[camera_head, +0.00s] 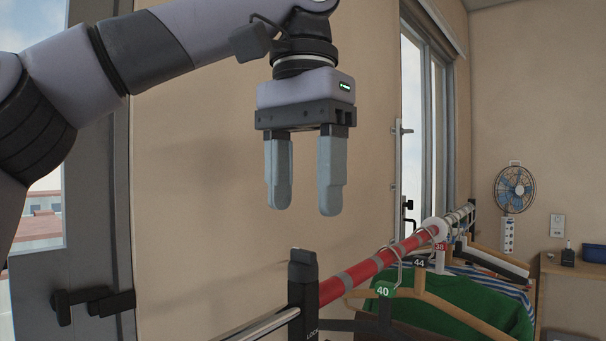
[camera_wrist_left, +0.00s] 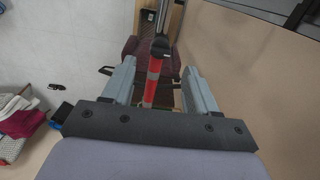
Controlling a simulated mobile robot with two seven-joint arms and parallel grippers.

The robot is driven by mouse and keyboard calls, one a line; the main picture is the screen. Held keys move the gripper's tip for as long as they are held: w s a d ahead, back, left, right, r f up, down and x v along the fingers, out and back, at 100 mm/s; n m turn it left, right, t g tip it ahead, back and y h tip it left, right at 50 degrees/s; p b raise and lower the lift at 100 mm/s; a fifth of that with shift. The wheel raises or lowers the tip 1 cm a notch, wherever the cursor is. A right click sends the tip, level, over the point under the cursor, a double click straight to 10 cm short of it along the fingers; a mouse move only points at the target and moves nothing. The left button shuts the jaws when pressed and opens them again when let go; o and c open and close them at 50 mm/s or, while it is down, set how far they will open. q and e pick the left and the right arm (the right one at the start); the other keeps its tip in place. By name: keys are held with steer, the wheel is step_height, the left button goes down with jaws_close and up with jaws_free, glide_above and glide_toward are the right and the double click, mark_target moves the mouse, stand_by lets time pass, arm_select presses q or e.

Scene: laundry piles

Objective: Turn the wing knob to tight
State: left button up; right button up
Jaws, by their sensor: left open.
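A black upright piece (camera_head: 303,272), which looks like the wing knob and its clamp, stands on the clothes rail where a silver tube meets the red one. White lettering on it is partly cut off, starting "LOC". Its turn position cannot be told. In the left wrist view the dark knob (camera_wrist_left: 160,46) shows at the rail, seen between the fingers. My left gripper (camera_head: 304,207) is open and empty, pointing down above the black piece and apart from it. Its two grey fingers also show in the left wrist view (camera_wrist_left: 159,68). My right gripper is not in view.
The red rail (camera_head: 373,266) runs back to the right, with hangers and a green garment (camera_head: 455,303) on it. A beige wall (camera_head: 220,180) stands behind. A dark-framed door with a handle (camera_head: 95,301) is at left. A blue fan (camera_head: 515,188) is on the far wall.

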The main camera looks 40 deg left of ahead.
arm_select(q)
steer(key=shift+r, duration=0.4)
stand_by(0.4)
